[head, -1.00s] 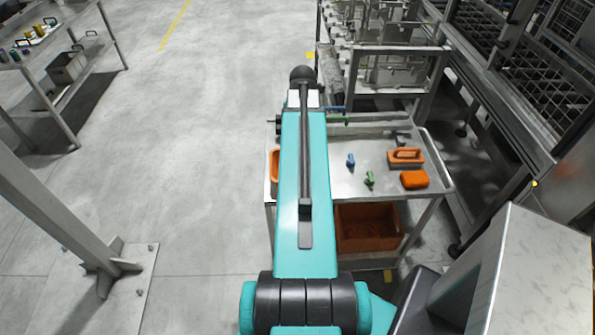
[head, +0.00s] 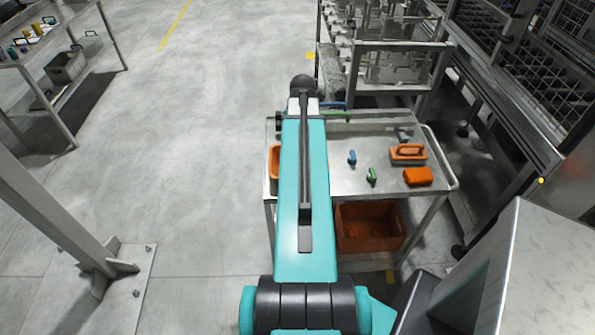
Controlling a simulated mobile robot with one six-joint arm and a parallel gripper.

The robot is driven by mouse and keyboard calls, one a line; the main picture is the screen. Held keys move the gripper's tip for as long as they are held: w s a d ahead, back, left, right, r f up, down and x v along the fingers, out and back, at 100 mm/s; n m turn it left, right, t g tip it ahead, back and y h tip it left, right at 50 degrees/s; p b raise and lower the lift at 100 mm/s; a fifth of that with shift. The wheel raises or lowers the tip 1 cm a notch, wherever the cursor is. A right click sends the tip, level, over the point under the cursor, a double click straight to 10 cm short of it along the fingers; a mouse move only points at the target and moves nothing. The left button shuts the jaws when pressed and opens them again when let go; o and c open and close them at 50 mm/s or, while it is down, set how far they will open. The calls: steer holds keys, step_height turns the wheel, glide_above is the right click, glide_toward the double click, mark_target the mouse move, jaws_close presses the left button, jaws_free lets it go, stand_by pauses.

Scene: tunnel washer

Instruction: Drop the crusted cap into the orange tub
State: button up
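I cannot make out a crusted cap; it may be hidden by my arm or too small to tell. An orange tub-like container (head: 274,163) stands at the left end of the metal cart top, partly covered by my teal arm. A larger orange-brown bin (head: 370,212) stands on the cart's lower shelf, with something orange inside. My arm reaches forward over the left part of the cart. My gripper is not visible, so what it holds cannot be seen.
On the cart top (head: 335,185) lie a blue item (head: 352,157), a green item (head: 372,176), an orange-handled brush or float (head: 408,153) and an orange block (head: 417,176). Metal racking stands behind. A steel post (head: 60,215) rises at left. Floor left of the cart is clear.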

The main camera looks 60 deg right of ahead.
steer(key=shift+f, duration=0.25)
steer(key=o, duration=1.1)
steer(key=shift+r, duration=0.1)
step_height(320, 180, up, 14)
steer(key=b, duration=0.3)
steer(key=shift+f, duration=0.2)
stand_by(1.0)
